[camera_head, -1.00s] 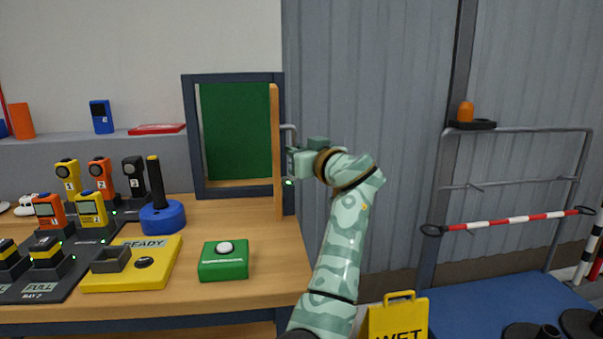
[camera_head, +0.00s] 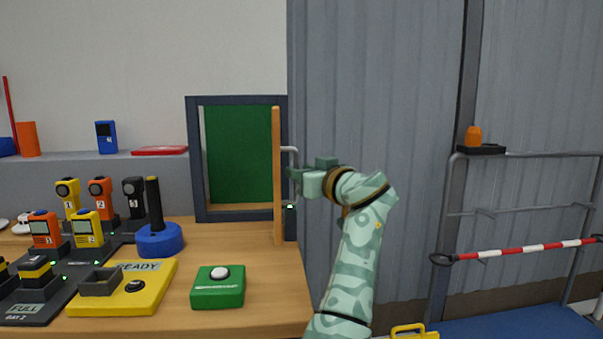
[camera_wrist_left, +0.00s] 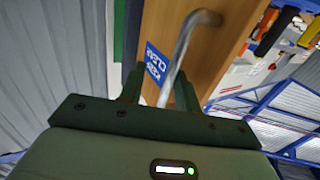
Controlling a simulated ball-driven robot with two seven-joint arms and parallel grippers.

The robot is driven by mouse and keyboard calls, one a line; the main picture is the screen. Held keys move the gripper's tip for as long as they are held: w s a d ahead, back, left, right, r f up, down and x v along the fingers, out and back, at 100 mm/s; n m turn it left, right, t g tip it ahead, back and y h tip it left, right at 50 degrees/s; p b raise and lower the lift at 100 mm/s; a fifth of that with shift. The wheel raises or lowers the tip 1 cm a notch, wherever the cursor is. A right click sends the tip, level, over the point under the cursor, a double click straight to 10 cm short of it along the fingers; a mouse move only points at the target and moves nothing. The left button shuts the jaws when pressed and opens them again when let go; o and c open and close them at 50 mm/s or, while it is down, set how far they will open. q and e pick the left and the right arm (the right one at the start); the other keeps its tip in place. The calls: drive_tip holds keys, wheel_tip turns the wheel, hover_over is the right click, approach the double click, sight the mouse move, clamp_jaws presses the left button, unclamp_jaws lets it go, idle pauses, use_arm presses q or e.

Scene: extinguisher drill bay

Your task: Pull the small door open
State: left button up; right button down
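The small door (camera_head: 277,178) is a wooden panel seen nearly edge-on, standing out from the dark blue frame (camera_head: 194,160). The frame's opening is uncovered and shows a green back (camera_head: 240,155). A grey bar handle (camera_head: 289,150) is on the door's right face. My left gripper (camera_head: 298,185) is beside that face at the handle. In the left wrist view, its fingers are apart, with the handle (camera_wrist_left: 185,48) running between them and a gap beside it. A blue label (camera_wrist_left: 156,62) is on the door. My right gripper is not in view.
A green block with a white button (camera_head: 218,288), a yellow READY box (camera_head: 128,297) and a blue base with a black post (camera_head: 160,240) stand on the wooden bench (camera_head: 255,270). A grey rail (camera_head: 530,154) is at the right.

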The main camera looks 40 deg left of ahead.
use_arm(q)
drive_tip(key=shift+f, duration=0.15)
